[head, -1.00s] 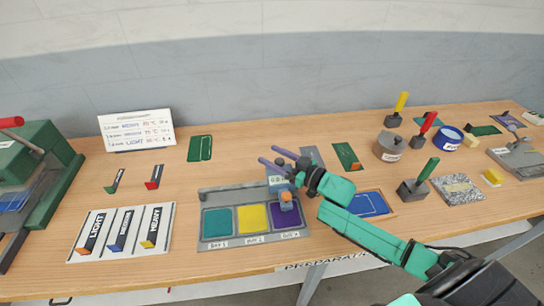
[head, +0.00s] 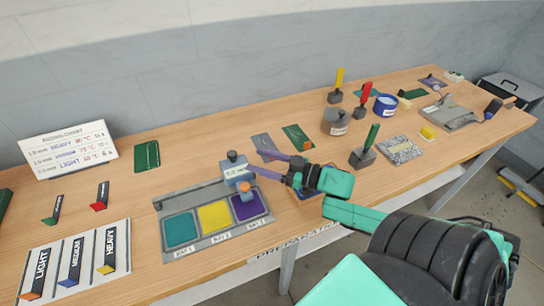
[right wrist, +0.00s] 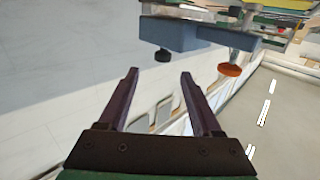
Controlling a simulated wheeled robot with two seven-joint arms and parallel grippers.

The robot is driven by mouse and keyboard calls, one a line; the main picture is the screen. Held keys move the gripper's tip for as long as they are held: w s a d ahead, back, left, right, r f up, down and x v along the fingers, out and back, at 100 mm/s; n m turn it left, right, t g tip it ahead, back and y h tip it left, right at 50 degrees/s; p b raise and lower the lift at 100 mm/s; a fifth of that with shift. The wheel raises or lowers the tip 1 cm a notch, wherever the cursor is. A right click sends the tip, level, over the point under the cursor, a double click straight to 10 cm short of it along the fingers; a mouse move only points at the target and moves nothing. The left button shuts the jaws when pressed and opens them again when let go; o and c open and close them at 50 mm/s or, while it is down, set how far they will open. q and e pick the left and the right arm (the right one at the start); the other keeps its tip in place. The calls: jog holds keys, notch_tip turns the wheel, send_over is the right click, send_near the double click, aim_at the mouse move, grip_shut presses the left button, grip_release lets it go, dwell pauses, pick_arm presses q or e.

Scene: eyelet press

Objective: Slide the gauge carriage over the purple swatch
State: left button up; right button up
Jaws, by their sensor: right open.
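The gauge carriage (head: 235,170) is a blue-grey block with a dark knob on top and an orange knob (head: 245,187) in front. It stands at the right end of the grey swatch tray (head: 166,205), at the purple swatch (head: 252,209), whose upper part it hides. A yellow swatch (head: 214,217) and a teal swatch (head: 180,230) lie to the left. My right gripper (head: 256,161) is open and empty, just right of the carriage. In the right wrist view, the carriage (right wrist: 195,36) shows beyond the open fingers (right wrist: 159,76). My left gripper is out of view.
Right of the tray stand a round grey pot (head: 336,121), a green-handled block (head: 362,157) and a speckled slab (head: 399,150). A rack of labelled samples (head: 65,270) lies at the left, below a white chart (head: 68,144).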

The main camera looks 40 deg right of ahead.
jog(key=v, duration=0.3)
jog(key=shift+r, duration=0.1)
dwell(0.4)
